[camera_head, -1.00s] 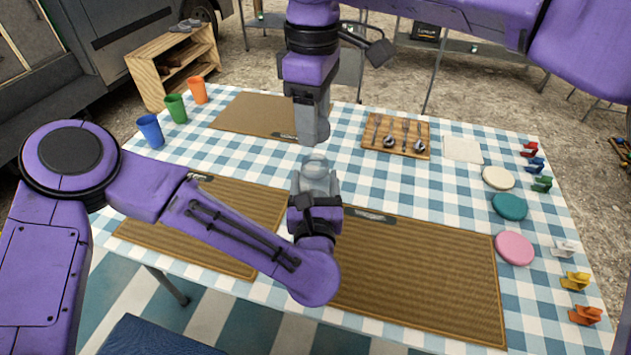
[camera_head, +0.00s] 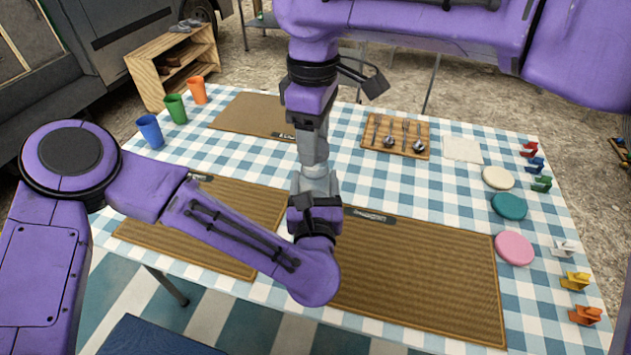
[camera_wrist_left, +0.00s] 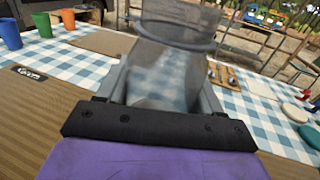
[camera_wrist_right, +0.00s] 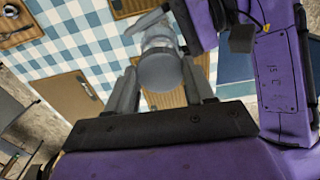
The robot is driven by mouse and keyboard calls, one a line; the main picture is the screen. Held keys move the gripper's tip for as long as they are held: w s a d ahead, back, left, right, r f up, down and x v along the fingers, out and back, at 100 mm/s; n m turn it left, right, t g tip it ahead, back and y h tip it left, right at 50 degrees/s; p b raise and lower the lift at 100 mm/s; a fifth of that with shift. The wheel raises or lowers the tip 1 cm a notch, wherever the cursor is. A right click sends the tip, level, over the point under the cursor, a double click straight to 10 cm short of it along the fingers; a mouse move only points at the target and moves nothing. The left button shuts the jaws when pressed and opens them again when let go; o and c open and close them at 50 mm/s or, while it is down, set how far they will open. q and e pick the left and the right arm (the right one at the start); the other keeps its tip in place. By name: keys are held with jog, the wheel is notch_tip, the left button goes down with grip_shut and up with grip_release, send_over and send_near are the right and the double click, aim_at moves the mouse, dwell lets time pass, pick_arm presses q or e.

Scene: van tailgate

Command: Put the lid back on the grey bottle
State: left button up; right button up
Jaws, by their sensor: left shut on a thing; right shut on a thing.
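My left gripper (camera_head: 314,186) is shut on the grey bottle (camera_wrist_left: 165,72), which fills the space between its fingers in the left wrist view and looks see-through. My right gripper (camera_head: 313,158) is directly above it, pointing down. It is shut on the lid (camera_wrist_right: 160,72), a round grey piece between its fingers in the right wrist view. In the head view the two grippers almost meet and hide most of the bottle and lid. I cannot tell whether the lid touches the bottle's rim.
Both grippers are above the checked tablecloth (camera_head: 375,193), between brown placemats (camera_head: 420,275). Blue, green and orange cups (camera_head: 150,131) stand at the left. A wooden tray (camera_head: 396,137) with cutlery lies behind. Round coloured discs (camera_head: 509,206) and small coloured clips lie at the right.

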jog(key=shift+d, duration=0.1)
dwell(0.4)
jog(key=shift+f, duration=0.9)
jog(key=shift+f, duration=0.55)
jog(key=m, duration=2)
jog(key=shift+m, duration=0.3)
jog(key=o, duration=1)
